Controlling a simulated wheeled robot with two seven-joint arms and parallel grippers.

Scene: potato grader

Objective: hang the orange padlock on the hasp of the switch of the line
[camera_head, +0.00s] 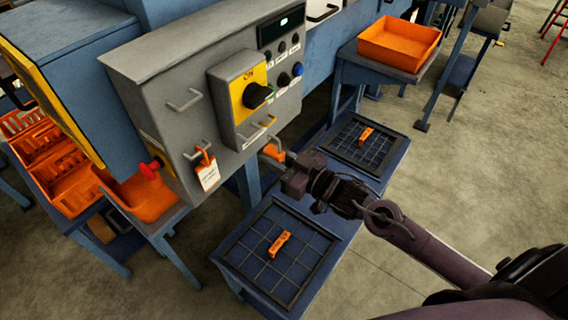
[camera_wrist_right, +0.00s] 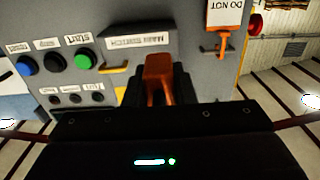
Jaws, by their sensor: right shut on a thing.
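The switch is a black rotary knob (camera_head: 256,95) on a yellow plate, on a grey box on the cabinet front. A yellowish metal loop (camera_head: 268,121), seemingly the hasp, is below it. My right gripper (camera_head: 281,160) is shut on the orange padlock (camera_head: 273,152), below and right of the switch box, apart from the loop as far as I can tell. In the right wrist view the padlock (camera_wrist_right: 158,68) is between the dark fingers, in front of the panel; its shackle is hard to make out. My left gripper is out of view.
A white tag (camera_head: 208,173) with an orange piece hangs from a handle on the cabinet (camera_head: 150,80). A red knob (camera_head: 150,169) sticks out at its lower left. Gridded mats (camera_head: 308,230) hold small orange items. An orange tray (camera_head: 400,65) stands behind.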

